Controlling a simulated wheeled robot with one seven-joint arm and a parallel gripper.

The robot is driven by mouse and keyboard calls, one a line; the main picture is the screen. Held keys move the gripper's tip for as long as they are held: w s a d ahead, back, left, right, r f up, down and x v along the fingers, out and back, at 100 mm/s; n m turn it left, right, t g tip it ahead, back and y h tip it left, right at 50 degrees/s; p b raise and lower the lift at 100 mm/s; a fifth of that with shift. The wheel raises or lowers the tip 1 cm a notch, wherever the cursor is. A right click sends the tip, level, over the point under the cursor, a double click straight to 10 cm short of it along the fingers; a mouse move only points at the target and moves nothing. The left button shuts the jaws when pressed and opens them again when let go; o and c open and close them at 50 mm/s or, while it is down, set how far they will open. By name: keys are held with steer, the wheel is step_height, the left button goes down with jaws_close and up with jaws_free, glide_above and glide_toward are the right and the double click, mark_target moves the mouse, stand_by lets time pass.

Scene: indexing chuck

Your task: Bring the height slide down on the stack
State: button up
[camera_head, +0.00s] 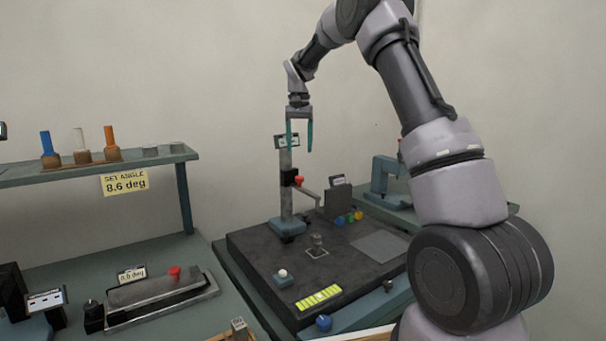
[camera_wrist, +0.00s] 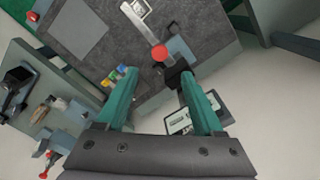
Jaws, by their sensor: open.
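The height gauge stands on the dark plate with a grey upright column (camera_head: 285,185) on a blue-grey foot (camera_head: 287,227). Its black slide (camera_head: 289,177) sits partway up the column, with a red knob (camera_head: 298,181) and an arm reaching right and down. A small display tops the column (camera_head: 288,141). My gripper (camera_head: 300,148) is open and empty, pointing down near the column's top. In the wrist view my gripper's teal fingers (camera_wrist: 155,95) are apart, with the red knob (camera_wrist: 159,53) beyond them. A small grey piece (camera_head: 317,240), possibly the stack, stands on the plate; I cannot tell its layers.
A grey block (camera_head: 338,201) and coloured knobs (camera_head: 348,217) stand behind on the plate. A shelf (camera_head: 90,167) with coloured-handled tools is at left.

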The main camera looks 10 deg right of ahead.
mark_target(300, 177)
step_height(300, 177, down, 10)
steer(key=shift+f, duration=0.1)
stand_by(0.4)
